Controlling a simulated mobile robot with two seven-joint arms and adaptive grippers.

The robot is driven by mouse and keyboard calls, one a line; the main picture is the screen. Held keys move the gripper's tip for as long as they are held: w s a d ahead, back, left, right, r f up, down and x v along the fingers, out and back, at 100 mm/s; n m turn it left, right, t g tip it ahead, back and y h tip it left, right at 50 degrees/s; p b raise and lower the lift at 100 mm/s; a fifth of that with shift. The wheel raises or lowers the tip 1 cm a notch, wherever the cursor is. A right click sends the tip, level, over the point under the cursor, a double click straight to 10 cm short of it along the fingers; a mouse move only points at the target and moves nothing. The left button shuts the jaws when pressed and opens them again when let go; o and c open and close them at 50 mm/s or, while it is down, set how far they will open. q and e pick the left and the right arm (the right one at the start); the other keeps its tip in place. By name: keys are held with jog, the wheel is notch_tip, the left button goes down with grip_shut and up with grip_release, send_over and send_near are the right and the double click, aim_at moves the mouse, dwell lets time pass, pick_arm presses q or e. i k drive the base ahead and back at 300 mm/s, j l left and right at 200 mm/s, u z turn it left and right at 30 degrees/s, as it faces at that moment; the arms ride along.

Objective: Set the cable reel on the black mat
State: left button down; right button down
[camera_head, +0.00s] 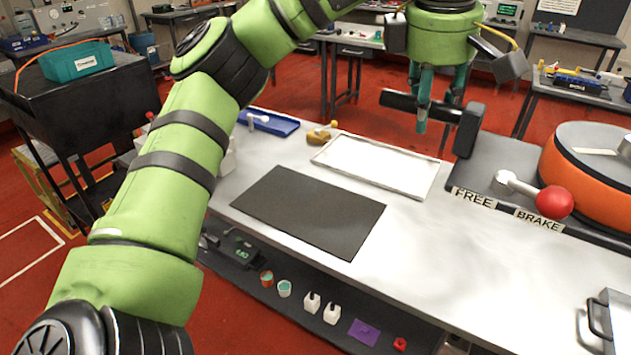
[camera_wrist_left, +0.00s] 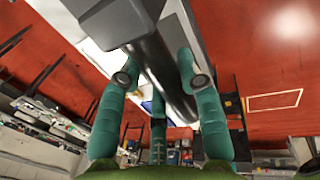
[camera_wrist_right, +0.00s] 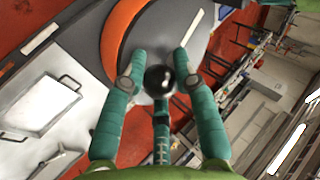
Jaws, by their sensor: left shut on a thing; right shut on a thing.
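The black mat (camera_head: 308,210) lies flat and bare on the light bench. A large orange drum with a grey top (camera_head: 590,170), the only reel-like thing I see, sits on a dark base at the right; I cannot tell whether it is the cable reel. My left gripper (camera_head: 440,98) is shut on a dark bar (camera_head: 400,101) above the bench's far edge; the bar also shows between the fingers in the left wrist view (camera_wrist_left: 165,70). My right gripper (camera_wrist_right: 158,80) is shut on a black knob (camera_wrist_right: 158,81) over the drum and is outside the head view.
A lever with a red ball (camera_head: 554,202) stands by the FREE and BRAKE labels. A white tray (camera_head: 335,163) lies behind the mat, a blue tray (camera_head: 285,127) farther left. A shelf below the front edge holds small pots and bottles.

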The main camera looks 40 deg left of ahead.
aim_at(291, 200)
jog(key=i+j, duration=0.1)
jog(key=j, duration=0.45)
jog(key=i+j, duration=0.1)
jog(key=j, duration=0.5)
jog(key=i+j, duration=0.1)
jog(key=j, duration=0.45)
jog(key=i+j, duration=0.1)
jog(key=j, duration=0.45)
jog(key=i+j, duration=0.1)
jog(key=j, duration=0.5)
